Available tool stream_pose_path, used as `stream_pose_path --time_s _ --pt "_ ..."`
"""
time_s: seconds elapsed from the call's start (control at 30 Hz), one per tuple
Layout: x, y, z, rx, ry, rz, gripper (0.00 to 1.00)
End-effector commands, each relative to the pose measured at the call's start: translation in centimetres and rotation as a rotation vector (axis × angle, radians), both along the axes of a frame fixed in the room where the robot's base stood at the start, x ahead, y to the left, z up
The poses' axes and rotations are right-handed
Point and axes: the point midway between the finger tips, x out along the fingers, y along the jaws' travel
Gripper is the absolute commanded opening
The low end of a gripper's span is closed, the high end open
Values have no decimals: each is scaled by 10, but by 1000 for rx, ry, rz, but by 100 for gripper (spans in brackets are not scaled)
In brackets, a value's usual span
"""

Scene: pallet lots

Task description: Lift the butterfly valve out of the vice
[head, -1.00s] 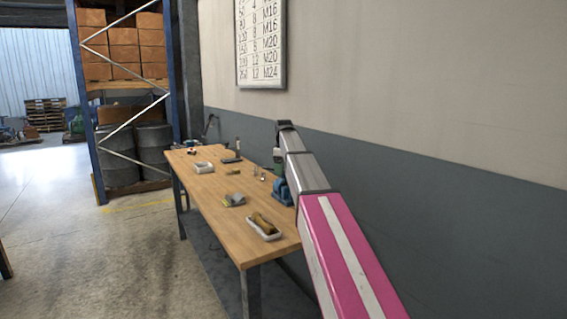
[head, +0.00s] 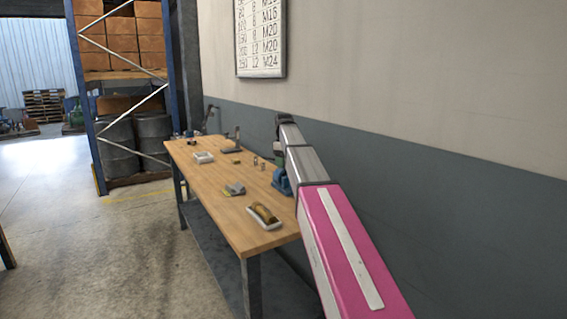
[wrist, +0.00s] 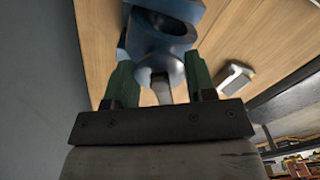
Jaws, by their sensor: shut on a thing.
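In the wrist view, the two green fingers of my gripper (wrist: 160,82) stand on either side of the butterfly valve (wrist: 146,72), a blue-grey ring with a grey stem pointing toward the palm. The gripper is shut on it. The blue vice (wrist: 185,9) shows just beyond the ring. Whether the valve is still between the vice jaws or clear of them, I cannot tell. In the head view, the vice (head: 281,181) sits at the bench's wall side, partly behind my arm. The valve is not clear there.
The wooden bench (head: 205,178) runs along the wall. On it lie a white tray (head: 262,224) with a brown-yellow part, a grey-yellow item (head: 234,188), a second white tray (head: 203,158) and several small parts. The wall (head: 430,190) is close on the right. Open floor lies left.

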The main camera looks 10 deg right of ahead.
Motion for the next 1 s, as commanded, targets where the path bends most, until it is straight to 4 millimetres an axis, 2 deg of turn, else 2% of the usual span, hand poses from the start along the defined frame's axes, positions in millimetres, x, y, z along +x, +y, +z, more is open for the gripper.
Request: stream_pose_path --time_s 1.0 --pt "-3 -1 6 0 -1 0 18"
